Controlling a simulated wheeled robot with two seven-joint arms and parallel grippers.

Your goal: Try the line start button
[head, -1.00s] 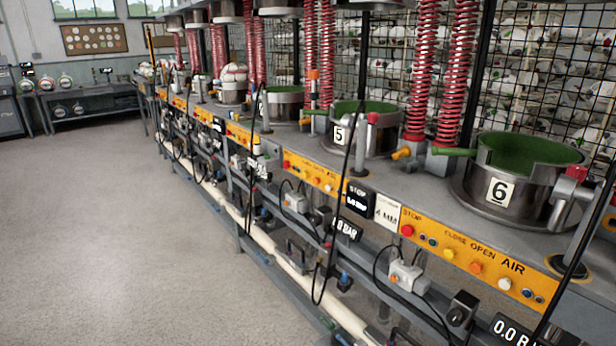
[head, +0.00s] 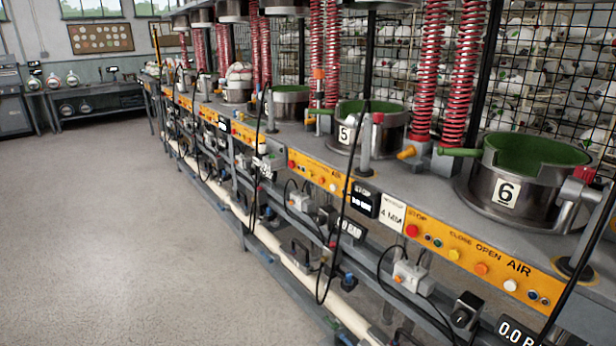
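No button that I can read as line start shows in the head view. The nearest orange control panel (head: 470,250) is under press station 6. It has a red button (head: 412,230) by the word STOP, a yellow button (head: 454,254) by CLOSE, an orange button (head: 481,269) by OPEN and a white button (head: 510,285) by AIR. A similar panel (head: 318,172) sits under station 5, and smaller ones run along the row further back. Their lettering is too small to read. Neither of my grippers is in view.
The press row (head: 350,180) runs from near right to far left, with green-lined round moulds (head: 525,160) and red springs (head: 424,70). Black cables hang in front of it. The grey floor (head: 110,230) on the left is clear. A bench (head: 100,90) stands at the back left.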

